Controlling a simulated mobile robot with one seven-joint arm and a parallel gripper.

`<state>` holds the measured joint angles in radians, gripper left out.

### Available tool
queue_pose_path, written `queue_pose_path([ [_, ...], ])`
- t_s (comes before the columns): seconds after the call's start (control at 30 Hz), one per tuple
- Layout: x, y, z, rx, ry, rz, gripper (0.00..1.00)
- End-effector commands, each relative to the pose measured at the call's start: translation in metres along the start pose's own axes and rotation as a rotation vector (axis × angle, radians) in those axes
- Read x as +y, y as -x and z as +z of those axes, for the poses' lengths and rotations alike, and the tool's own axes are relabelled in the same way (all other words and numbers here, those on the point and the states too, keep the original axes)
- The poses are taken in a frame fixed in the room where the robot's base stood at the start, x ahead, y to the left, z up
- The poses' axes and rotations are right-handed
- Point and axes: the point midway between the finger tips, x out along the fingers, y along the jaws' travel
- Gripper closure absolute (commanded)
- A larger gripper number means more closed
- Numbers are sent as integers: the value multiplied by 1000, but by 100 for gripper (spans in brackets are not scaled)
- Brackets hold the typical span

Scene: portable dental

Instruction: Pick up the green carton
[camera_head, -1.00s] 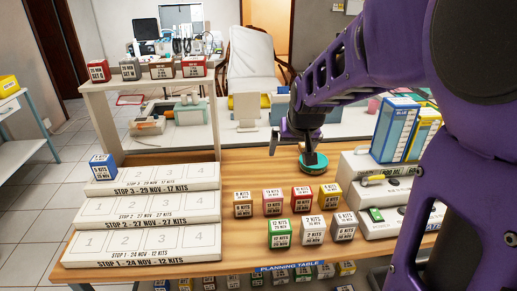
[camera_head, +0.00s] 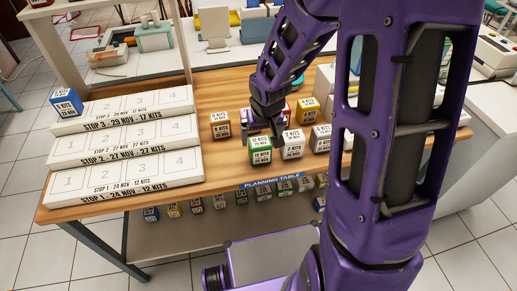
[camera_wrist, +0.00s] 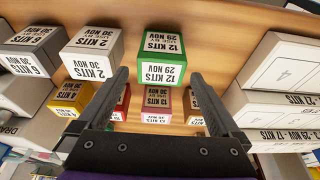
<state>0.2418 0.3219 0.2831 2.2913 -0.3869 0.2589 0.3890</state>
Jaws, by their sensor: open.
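The green carton (camera_head: 260,149) has a white label reading "12 kits, 29 Nov" and stands on the wooden table in the front row of cartons. In the wrist view the green carton (camera_wrist: 163,60) lies ahead of my fingers, between their lines and apart from them. My gripper (camera_head: 266,122) is just behind and above the green carton in the head view. In the wrist view my gripper (camera_wrist: 158,82) is open, with nothing between its two fingers.
A white-topped carton (camera_head: 292,144) stands close to the right of the green one. A brown carton (camera_head: 220,124), a yellow carton (camera_head: 307,109) and a grey carton (camera_head: 320,137) stand near. Stepped white stop trays (camera_head: 125,157) fill the table's left. Bare table lies between.

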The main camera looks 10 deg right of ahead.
Motion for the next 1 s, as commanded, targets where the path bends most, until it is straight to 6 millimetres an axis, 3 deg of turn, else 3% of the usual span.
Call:
queue_pose_path([
  [0.27,-1,-23,0,0,2,0,0],
  [0.53,-2,-62,0,0,1,0,0],
  [0.83,-1,-66,-1,2,1,0,0],
  [0.87,-1,-66,-1,2,1,0,2],
  [1.0,-1,-66,-1,1,1,0,27],
])
